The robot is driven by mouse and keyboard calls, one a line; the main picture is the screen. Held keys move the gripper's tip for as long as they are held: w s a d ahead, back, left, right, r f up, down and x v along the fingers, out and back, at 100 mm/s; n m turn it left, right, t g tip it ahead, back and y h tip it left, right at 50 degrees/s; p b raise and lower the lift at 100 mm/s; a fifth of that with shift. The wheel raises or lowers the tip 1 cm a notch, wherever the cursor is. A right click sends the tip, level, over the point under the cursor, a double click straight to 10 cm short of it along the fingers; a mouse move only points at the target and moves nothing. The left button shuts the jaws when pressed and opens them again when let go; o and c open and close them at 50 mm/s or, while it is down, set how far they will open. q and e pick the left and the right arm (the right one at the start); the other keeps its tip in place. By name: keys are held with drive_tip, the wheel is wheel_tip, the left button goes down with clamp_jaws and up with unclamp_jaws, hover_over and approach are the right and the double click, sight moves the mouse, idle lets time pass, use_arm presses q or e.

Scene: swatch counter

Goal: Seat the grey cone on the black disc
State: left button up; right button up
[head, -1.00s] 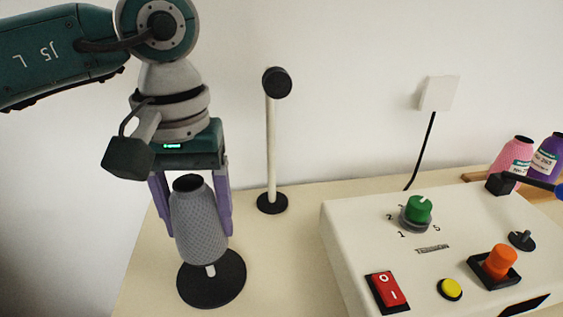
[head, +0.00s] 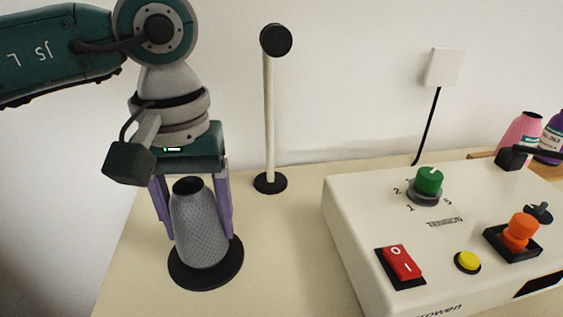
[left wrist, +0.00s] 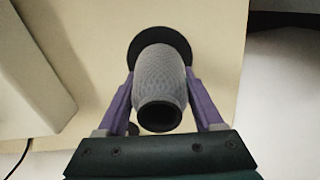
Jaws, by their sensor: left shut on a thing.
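The grey cone (head: 199,229) stands upright over the black disc (head: 234,262) at the left of the counter in the head view. Its lower end appears to meet the disc, and no peg shows between them. My left gripper (head: 197,228) is shut on the cone, with a purple finger at each side. In the left wrist view the cone (left wrist: 160,77) sits between the fingers, its dark open top towards the camera, and the black disc (left wrist: 143,36) shows behind it. My right gripper is not in view.
A white post with a black base (head: 270,183) stands behind and right of the disc. A white control box (head: 350,215) with knobs and switches fills the right. Pink (head: 521,131) and purple cones stand at the far right. Counter between disc and box is clear.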

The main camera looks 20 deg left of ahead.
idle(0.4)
use_arm(q)
drive_tip(key=o, duration=1.5)
wheel_tip(320, 180, up, 10)
